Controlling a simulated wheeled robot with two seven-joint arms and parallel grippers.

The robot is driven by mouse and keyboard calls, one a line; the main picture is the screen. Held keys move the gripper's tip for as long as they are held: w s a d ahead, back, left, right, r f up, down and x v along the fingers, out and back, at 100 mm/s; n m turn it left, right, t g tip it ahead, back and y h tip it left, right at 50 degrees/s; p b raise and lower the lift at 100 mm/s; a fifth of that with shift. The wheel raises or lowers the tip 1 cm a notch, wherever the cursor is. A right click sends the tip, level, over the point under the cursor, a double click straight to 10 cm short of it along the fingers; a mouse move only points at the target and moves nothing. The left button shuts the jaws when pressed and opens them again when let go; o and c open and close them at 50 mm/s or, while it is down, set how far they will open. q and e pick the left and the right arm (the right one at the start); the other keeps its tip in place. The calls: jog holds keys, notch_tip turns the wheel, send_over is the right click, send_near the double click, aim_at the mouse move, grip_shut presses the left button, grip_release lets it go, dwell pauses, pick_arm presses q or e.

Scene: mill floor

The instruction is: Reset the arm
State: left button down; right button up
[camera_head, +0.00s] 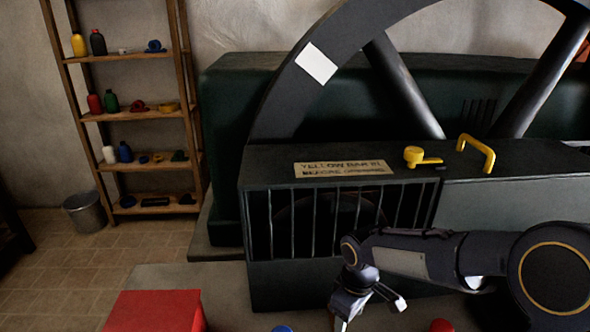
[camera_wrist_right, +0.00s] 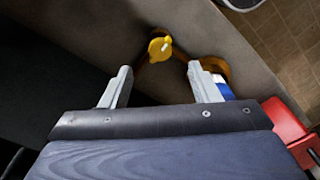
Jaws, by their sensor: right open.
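My right arm comes in from the right in the head view, bent at a joint in front of the dark barred machine guard. Its gripper (camera_head: 368,304) points downward, low in the picture, and is open with nothing between the fingers. In the right wrist view the two grey fingertips (camera_wrist_right: 163,78) stand wide apart. Beyond them a yellow knobbed part (camera_wrist_right: 160,48) lies over the grey surface, apart from the fingers. A brownish-yellow part (camera_wrist_right: 216,66) and a blue and white piece (camera_wrist_right: 222,88) show beside the right finger, partly hidden by it. My left gripper is not in view.
A red box (camera_head: 154,312) stands front left. The guard (camera_head: 275,165) carries a yellow lever (camera_head: 414,156), a yellow handle (camera_head: 488,155) and a label, with a large spoked wheel (camera_head: 330,45) behind. A shelf (camera_head: 140,116) and bucket (camera_head: 84,212) stand at left; the floor between is clear.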

jog(key=s+d+r+m+t+y, duration=0.2)
jog(key=s+d+r+m, duration=0.35)
jog(key=s+r, duration=0.4)
jog(key=s+d+m+t+y+p, duration=0.1)
jog(key=s+m+t, duration=0.2)
jog(key=s, duration=0.8)
jog(key=shift+s+r+m, duration=0.25)
jog(key=shift+s+m, duration=0.05)
jog(key=shift+m, duration=0.75)
